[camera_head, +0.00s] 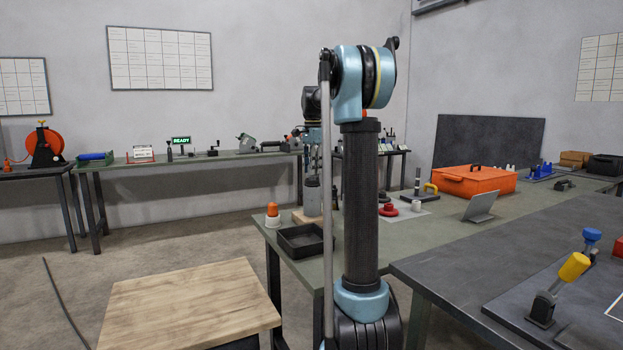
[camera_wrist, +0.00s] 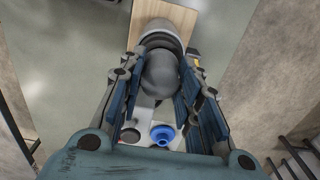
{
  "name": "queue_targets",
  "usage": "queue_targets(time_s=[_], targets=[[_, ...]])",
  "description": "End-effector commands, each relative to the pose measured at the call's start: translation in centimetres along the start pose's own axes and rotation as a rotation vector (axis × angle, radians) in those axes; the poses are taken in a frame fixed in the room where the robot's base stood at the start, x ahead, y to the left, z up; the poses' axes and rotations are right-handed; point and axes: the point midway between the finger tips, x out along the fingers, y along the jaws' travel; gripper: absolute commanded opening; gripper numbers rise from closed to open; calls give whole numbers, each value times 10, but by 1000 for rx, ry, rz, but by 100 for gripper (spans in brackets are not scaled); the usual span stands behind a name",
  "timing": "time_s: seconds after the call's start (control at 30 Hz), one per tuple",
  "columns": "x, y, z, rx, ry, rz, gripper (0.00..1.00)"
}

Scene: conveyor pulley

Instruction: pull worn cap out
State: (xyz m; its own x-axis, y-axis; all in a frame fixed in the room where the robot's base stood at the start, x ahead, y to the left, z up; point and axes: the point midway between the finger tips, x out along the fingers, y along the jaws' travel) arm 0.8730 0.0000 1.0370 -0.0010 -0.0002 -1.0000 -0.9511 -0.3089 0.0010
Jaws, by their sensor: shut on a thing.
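The worn cap (camera_wrist: 160,74) appears as a dark grey, rounded piece between my fingers in the wrist view. My gripper (camera_wrist: 165,58) is shut on it, with a blue-grey finger on each side. A lighter grey cylindrical body (camera_wrist: 162,33) lies just beyond the cap; I cannot tell whether the two are still joined. In the head view my gripper (camera_head: 312,146) hangs above a grey upright cylinder (camera_head: 312,196), partly hidden by my arm. The cylinder stands on a wooden block (camera_head: 306,217), which shows in the wrist view too (camera_wrist: 187,16).
A black open tray (camera_head: 300,241) and an orange-topped piece (camera_head: 272,214) are near the green table's front edge. Red round parts (camera_head: 389,211) lie right of my arm. An orange case (camera_head: 474,181) stands further right. A blue round part (camera_wrist: 162,134) shows below the cap.

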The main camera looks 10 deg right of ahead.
Motion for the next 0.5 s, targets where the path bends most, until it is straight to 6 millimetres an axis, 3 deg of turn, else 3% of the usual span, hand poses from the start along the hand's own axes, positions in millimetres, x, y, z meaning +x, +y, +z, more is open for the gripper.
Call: queue_targets(time_s=[0.5], targets=[[-8, 0, 0, 0, 0, 0, 0]])
